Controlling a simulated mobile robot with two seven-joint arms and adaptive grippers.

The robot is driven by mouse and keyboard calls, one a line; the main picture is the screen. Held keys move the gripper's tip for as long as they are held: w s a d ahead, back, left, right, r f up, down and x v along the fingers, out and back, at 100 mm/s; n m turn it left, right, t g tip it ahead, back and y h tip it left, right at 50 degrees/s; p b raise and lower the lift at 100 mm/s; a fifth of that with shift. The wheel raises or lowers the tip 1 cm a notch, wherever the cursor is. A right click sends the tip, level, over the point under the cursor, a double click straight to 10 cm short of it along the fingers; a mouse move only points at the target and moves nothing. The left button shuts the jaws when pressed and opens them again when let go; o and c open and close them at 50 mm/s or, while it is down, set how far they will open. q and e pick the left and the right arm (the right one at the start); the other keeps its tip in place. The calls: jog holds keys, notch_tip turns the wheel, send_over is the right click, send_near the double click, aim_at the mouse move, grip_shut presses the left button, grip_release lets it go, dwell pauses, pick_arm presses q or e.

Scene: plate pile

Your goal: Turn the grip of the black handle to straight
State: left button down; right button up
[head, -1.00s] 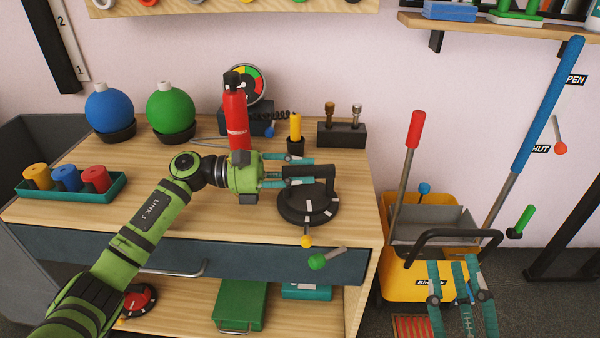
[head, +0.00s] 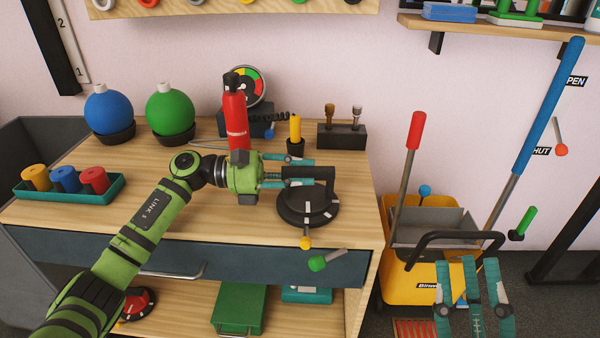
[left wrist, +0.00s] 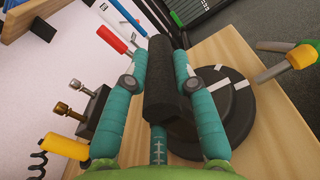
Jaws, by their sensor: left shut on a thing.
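The black handle (head: 322,174) has a bar grip above a round black base (head: 307,213) with white marks, on the right of the wooden bench top. My left gripper (head: 298,172) reaches in from the left and is shut on the grip. In the left wrist view, the black grip (left wrist: 165,85) lies between the two teal fingers, with the base behind it. My right gripper (head: 473,285) hangs in front of the yellow bucket at the lower right, its fingers apart and nothing seen between them.
A red bottle (head: 235,120), a yellow-handled tool (head: 295,128) and a dark block (head: 341,135) stand behind my left gripper. A green-knobbed lever (head: 318,263) and a yellow knob (head: 305,243) are at the bench front. The yellow bucket (head: 400,275) stands right of the bench.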

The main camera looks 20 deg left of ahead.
pick_arm(q)
jog(key=shift+w+a, duration=0.1)
jog(key=c, duration=1)
grip_release()
jog(key=v, duration=1.2)
